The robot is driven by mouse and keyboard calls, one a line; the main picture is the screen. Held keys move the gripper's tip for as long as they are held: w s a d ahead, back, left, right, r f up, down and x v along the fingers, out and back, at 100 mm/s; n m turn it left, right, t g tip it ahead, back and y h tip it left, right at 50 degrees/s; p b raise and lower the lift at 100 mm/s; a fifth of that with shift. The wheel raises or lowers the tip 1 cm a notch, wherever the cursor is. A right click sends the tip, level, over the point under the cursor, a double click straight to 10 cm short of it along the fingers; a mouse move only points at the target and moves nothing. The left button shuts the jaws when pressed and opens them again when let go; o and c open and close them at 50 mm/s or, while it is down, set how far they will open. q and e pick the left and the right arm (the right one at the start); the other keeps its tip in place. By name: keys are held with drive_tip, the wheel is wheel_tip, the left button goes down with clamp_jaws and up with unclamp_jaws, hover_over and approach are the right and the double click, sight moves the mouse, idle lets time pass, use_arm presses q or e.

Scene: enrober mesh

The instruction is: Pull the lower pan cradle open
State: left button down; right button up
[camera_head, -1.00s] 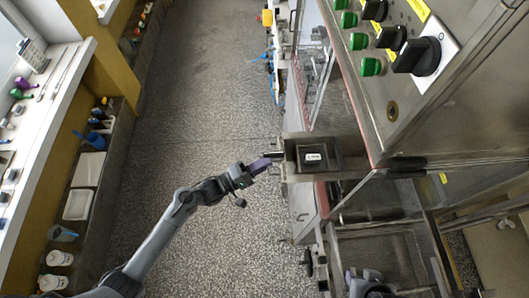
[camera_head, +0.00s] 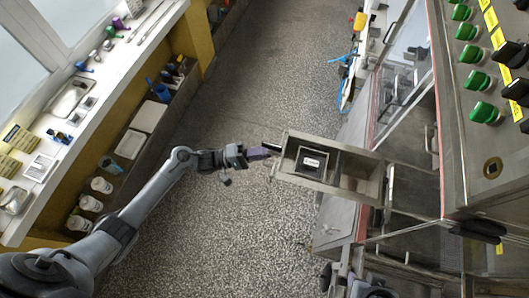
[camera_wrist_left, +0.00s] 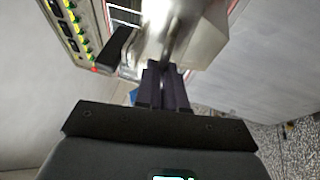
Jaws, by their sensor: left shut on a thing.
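The pan cradle (camera_head: 374,184) is a steel, open-topped drawer sticking out of the machine's left side in the head view. A dark square pan with a white label (camera_head: 312,162) sits in its outer part, with an empty section behind it. My left gripper (camera_head: 268,150) is shut at the cradle's outer end, on its handle. In the left wrist view its dark fingers (camera_wrist_left: 164,84) are close together against the metal cradle (camera_wrist_left: 205,30); they hide most of the handle. Part of my right arm shows at the bottom of the head view; its fingers cannot be made out.
The steel machine with green buttons (camera_head: 484,111) and black knobs fills the right side. A side bench (camera_head: 65,95) with tools, tubs and bottles runs along the left. The speckled floor (camera_head: 255,90) between them is clear around the cradle.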

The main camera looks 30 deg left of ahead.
use_arm(q)
drive_tip(key=shift+a, duration=0.1)
drive_tip(key=c, duration=1.6)
unclamp_jaws()
drive_tip(key=shift+o, duration=0.4)
drive_tip(key=shift+a, duration=0.2)
use_arm(e)
drive_tip(key=shift+a, duration=0.25)
drive_tip(key=shift+f+b, duration=0.95)
drive_tip(key=shift+f, duration=0.15)
use_arm(q)
drive_tip(key=v, duration=1)
drive_tip(key=shift+s+a, duration=0.25)
drive_tip(key=shift+a, duration=0.05)
use_arm(e)
drive_tip(key=shift+d, duration=0.1)
